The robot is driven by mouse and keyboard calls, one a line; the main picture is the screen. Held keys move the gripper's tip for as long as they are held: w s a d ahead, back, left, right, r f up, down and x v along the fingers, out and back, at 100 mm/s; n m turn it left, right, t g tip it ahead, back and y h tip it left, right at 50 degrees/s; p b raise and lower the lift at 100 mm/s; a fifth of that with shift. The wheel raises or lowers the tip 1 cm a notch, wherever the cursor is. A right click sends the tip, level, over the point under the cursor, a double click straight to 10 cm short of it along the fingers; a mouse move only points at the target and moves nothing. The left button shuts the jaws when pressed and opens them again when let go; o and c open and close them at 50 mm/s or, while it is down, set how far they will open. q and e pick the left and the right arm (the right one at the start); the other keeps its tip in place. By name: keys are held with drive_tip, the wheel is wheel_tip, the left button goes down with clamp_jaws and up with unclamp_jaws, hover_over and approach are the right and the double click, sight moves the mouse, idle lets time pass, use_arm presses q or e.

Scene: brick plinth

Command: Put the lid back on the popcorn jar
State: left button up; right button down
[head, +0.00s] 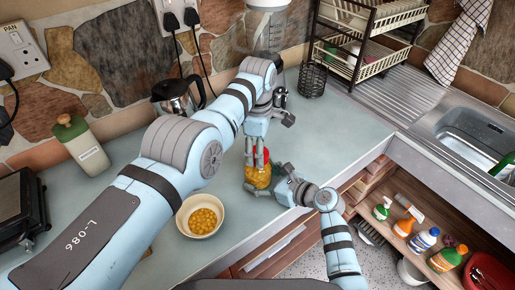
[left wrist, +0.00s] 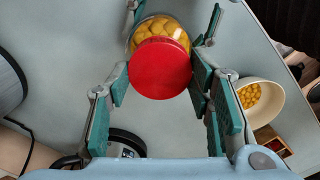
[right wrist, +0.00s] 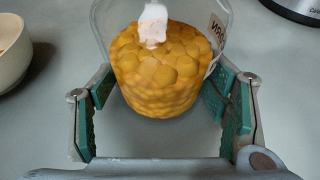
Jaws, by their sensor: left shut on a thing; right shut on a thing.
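The popcorn jar (head: 257,178) is clear, full of yellow kernels, and stands on the counter. The red lid (left wrist: 160,69) is over the jar's top, with part of the jar (left wrist: 160,30) showing past its edge; I cannot tell whether they touch. My left gripper (head: 260,157) comes from above and is shut on the lid, which sits between its pads in the left wrist view. My right gripper (head: 279,180) is shut on the jar's side. The jar (right wrist: 160,75) fills the gap between its pads in the right wrist view; its mouth is out of frame there.
A cream bowl (head: 187,226) of yellow kernels stands left of the jar. A steel kettle (head: 175,97), a green-topped bottle (head: 85,147) and a black wire holder (head: 312,80) stand farther back. The counter drops off to an open shelf of bottles (head: 423,240) at the right.

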use_arm(q)
drive_tip(key=o, duration=1.3)
drive_tip(key=shift+c, duration=0.2)
drive_tip(key=shift+r, duration=2.3)
drive_tip(key=o, duration=0.6)
drive_tip(key=shift+c, duration=0.2)
use_arm(e)
drive_tip(key=shift+c, duration=1)
unclamp_jaws()
